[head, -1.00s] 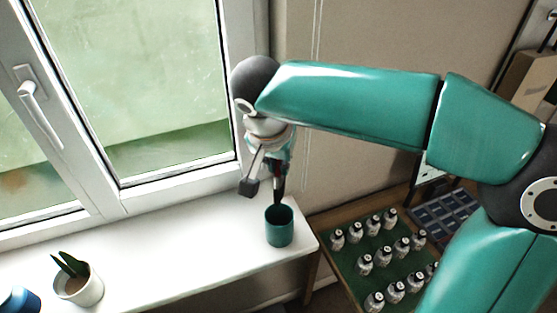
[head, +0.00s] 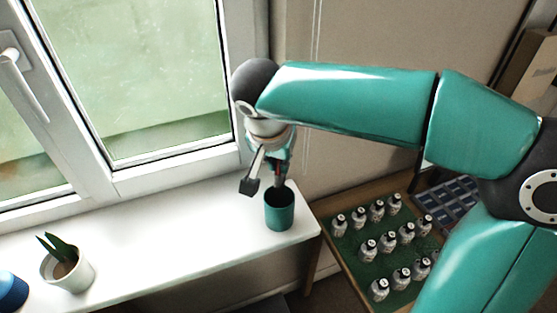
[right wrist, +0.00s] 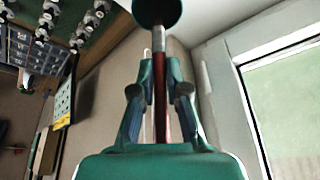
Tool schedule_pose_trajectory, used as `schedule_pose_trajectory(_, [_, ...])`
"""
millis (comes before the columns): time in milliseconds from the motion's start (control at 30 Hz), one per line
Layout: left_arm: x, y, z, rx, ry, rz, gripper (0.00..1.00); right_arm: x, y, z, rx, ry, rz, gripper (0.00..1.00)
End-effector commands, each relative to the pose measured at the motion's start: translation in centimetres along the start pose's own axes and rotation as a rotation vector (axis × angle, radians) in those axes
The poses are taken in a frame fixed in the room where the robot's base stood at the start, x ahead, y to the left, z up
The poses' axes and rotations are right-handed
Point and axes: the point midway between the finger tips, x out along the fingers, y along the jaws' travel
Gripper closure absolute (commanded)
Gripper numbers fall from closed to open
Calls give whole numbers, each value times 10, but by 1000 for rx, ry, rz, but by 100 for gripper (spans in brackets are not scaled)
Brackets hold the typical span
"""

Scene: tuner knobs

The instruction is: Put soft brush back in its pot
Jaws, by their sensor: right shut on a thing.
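The brush has a red-brown handle and a silver band in the right wrist view (right wrist: 161,95). My right gripper (right wrist: 160,90) is shut on its handle. In the head view the brush (head: 278,172) points down over the mouth of the dark teal pot (head: 279,212), which stands upright near the sill's right end. The brush's far end overlaps the dark round pot (right wrist: 157,10) in the right wrist view. I cannot tell how far it reaches inside; its bristles are hidden. My left gripper is not in view.
A white planter (head: 72,275) and a blue object (head: 12,290) stand to the left on the white sill (head: 165,235). The window (head: 150,80) rises behind. Several small bottles stand on a green board (head: 350,258) at right. The sill between planter and pot is clear.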

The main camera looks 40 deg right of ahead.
Motion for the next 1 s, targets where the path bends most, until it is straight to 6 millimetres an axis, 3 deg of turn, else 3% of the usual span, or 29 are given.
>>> schedule_pose_trajectory(400, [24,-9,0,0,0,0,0,25,1,10,0,0,0,100])
schedule_pose_trajectory(933, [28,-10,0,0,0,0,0,29,1,12,1,0,0,100])
schedule_pose_trajectory(967, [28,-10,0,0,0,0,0,29,1,12,1,0,0,83])
schedule_pose_trajectory(1000, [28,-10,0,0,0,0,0,29,1,12,1,0,0,77])
